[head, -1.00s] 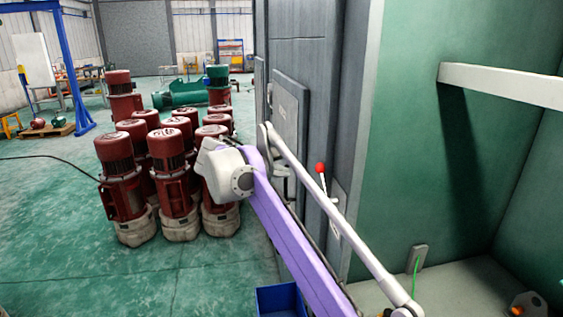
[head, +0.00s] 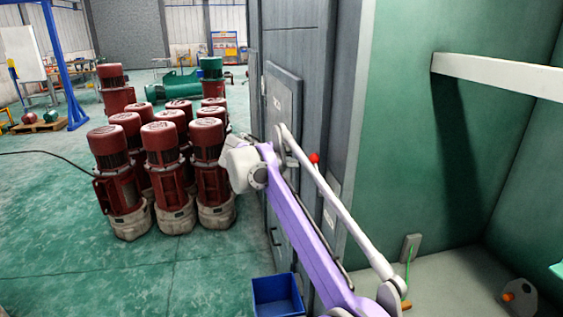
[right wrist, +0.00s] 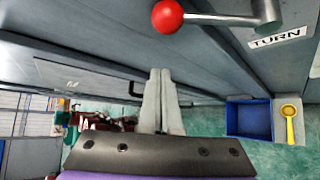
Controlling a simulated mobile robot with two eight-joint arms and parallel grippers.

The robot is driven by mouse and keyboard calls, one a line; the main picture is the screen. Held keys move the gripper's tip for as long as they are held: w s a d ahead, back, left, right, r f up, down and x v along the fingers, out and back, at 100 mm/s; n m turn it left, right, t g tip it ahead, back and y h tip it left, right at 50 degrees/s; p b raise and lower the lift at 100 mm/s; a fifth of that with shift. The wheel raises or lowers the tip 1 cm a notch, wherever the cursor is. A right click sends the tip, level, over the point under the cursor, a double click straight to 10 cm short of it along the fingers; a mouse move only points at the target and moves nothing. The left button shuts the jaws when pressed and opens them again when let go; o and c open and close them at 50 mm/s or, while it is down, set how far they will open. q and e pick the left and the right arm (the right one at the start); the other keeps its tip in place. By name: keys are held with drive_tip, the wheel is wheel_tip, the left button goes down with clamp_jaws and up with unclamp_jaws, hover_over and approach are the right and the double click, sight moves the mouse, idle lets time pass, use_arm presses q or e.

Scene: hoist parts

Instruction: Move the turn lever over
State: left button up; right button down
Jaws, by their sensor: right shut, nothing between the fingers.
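The turn lever has a red ball knob (right wrist: 168,16) on a metal rod that runs right to a round pivot, beside a label reading TURN (right wrist: 277,38). In the head view the red knob (head: 314,158) shows just past my right arm; the rod is mostly hidden. My right gripper (right wrist: 160,72) is shut and empty. In the right wrist view its fingers lie below the knob in the picture, apart from it. My left gripper is not in view.
A grey cabinet (head: 302,50) carries the lever. A blue bin (head: 277,296) stands on the floor beside it, with a yellow item (right wrist: 289,112) near it in the wrist view. Several red motors (head: 165,165) stand on the left. Green floor (head: 60,220) is open in front.

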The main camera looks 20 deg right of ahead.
drive_tip(key=s+d+r, duration=0.1)
drive_tip(key=s+d, duration=0.1)
drive_tip(key=shift+s+r, duration=0.35)
drive_tip(key=shift+s, duration=0.1)
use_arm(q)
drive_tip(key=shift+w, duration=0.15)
use_arm(e)
drive_tip(key=shift+s+r+t, duration=0.1)
drive_tip(key=shift+r+t, duration=0.1)
drive_tip(key=shift+t, duration=0.1)
